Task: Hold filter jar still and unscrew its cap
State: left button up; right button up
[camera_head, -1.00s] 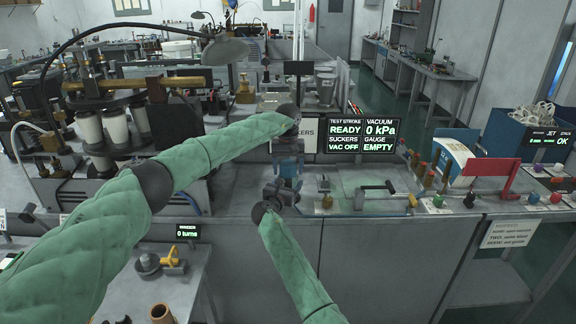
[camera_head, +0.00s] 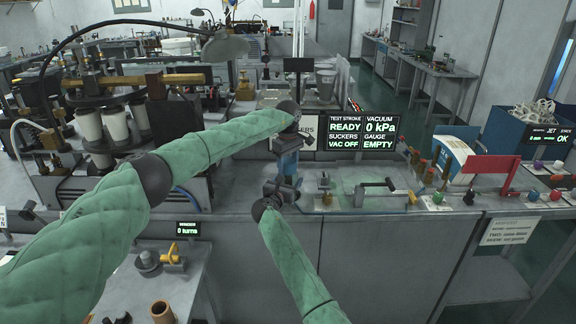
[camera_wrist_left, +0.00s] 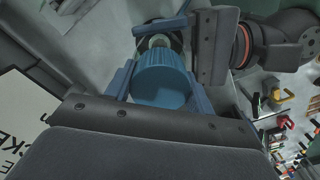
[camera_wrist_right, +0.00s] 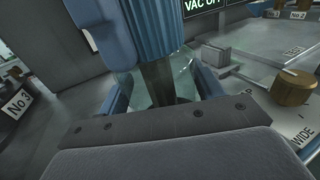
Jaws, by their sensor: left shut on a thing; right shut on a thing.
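The filter jar's blue ribbed cap (camera_wrist_left: 160,78) is between the blue fingers of my left gripper (camera_wrist_left: 158,88), which is shut on it from above. In the right wrist view the cap (camera_wrist_right: 152,28) sits at the top of the clear glass jar (camera_wrist_right: 178,90), which has a dark core inside. My right gripper (camera_wrist_right: 160,92) is shut on the jar below the cap. In the head view my left gripper (camera_head: 287,150) is above my right gripper (camera_head: 284,188), and they hide most of the jar. I cannot tell whether cap and jar are apart.
A bench (camera_head: 345,205) lies below and right of the grippers, with a black-handled fixture (camera_head: 375,187) on it. A status screen (camera_head: 361,131) stands behind. A lamp (camera_head: 228,48) hangs at upper left.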

pick_arm(q)
jog(key=n, duration=0.7)
pick_arm(e)
jog(key=shift+a, duration=0.1)
pick_arm(q)
jog(key=n, duration=0.7)
jog(key=shift+w+r, duration=0.1)
pick_arm(e)
jog(key=shift+a, duration=0.1)
pick_arm(q)
jog(key=n, duration=0.5)
jog(key=shift+n, duration=0.3)
pick_arm(e)
jog(key=shift+s, duration=0.1)
pick_arm(q)
jog(key=n, duration=0.7)
jog(key=shift+a, duration=0.1)
jog(key=n, duration=0.4)
jog(key=shift+r, duration=0.1)
jog(key=n, duration=0.8)
jog(key=shift+n, duration=0.3)
jog(key=n, duration=0.5)
